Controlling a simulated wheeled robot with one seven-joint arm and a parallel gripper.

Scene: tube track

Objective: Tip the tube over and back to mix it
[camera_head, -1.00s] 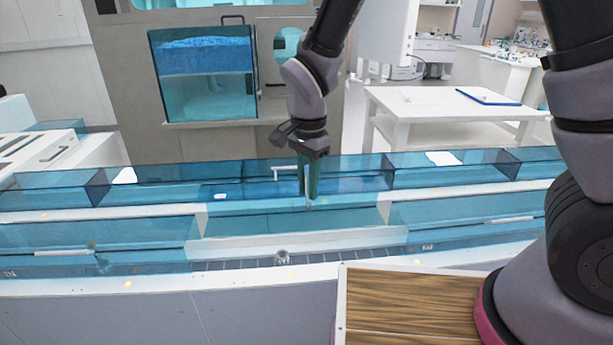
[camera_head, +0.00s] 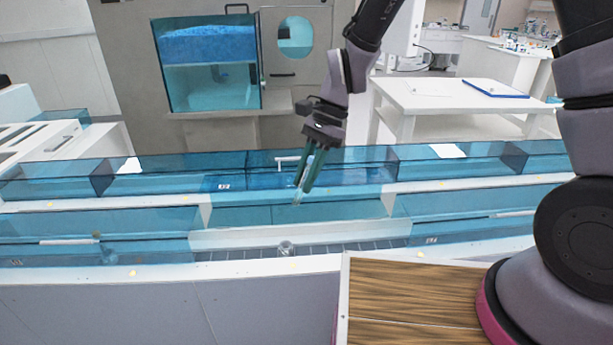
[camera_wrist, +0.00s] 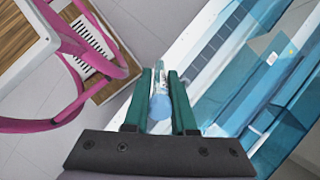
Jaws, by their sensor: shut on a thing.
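My gripper (camera_head: 305,168) hangs from the arm above the blue-walled track (camera_head: 300,215) in the head view, its fingers tilted down and to the left. In the wrist view my gripper (camera_wrist: 160,85) is shut on a small clear tube (camera_wrist: 160,78), which lies between the two green fingers with a light blue round end (camera_wrist: 159,108) towards the palm. In the head view the tube (camera_head: 297,196) shows only faintly at the fingertips. It is tilted with the gripper and held clear of the track.
A small clear round piece (camera_head: 286,247) stands on the dark slotted strip (camera_head: 340,249) along the front of the track. A wooden-topped surface (camera_head: 410,300) is at the front right. A white table (camera_head: 440,95) stands behind the track.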

